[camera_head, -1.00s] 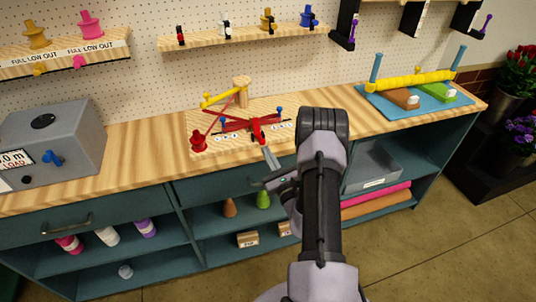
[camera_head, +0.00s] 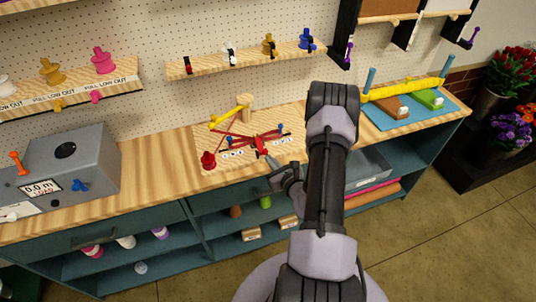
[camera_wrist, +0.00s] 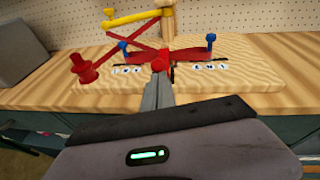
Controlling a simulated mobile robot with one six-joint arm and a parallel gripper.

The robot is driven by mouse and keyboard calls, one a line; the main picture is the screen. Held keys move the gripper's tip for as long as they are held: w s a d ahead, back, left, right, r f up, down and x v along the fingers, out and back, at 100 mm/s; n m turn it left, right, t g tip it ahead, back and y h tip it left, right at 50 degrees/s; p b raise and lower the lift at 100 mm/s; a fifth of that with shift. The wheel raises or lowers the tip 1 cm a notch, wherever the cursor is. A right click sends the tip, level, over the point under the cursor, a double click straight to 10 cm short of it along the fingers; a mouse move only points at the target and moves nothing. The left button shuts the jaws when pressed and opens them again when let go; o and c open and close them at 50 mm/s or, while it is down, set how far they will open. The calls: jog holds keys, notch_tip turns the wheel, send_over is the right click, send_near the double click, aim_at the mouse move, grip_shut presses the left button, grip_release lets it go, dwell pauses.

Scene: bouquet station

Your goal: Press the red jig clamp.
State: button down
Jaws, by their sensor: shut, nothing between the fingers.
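The jig is a light wooden board (camera_head: 215,158) on the bench top, with crossed red arms, a yellow arm (camera_head: 228,115) and a wooden post. A red upright piece (camera_head: 261,146) stands at the front middle of the crossed red arms. A red spool-shaped knob (camera_head: 208,159) sits at the board's left front; it also shows in the wrist view (camera_wrist: 87,70). My gripper (camera_wrist: 159,80) is shut and empty, its tips right in front of the red middle piece (camera_wrist: 159,62). I cannot tell whether they touch. Which red part is the clamp is unclear.
Blue pegs (camera_head: 280,128) flank the red arms. A grey box (camera_head: 65,165) with a load display stands at the left. A blue mat (camera_head: 385,120) with a yellow roller lies at the right. A shelf (camera_head: 245,58) with small clips is above.

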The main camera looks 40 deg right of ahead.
aim_at(267, 151)
jog(key=r+p, duration=0.1)
jog(key=r+g+p, duration=0.1)
jog(key=p, duration=0.1)
jog(key=shift+w+d+r+g+y, duration=0.2)
jog(key=shift+w+r+g+y, duration=0.1)
jog(key=shift+y, duration=0.1)
jog(key=shift+w+d+r+g+p, duration=0.2)
jog(key=shift+w+g+p, duration=0.15)
jog(key=shift+g+p, duration=0.35)
jog(key=shift+w+d+r+y, duration=0.15)
jog(key=shift+w, duration=0.25)
jog(key=shift+w+d+r+y, duration=0.15)
jog(key=shift+w, duration=0.2)
jog(key=shift+r, duration=0.1)
jog(key=shift+d, duration=0.1)
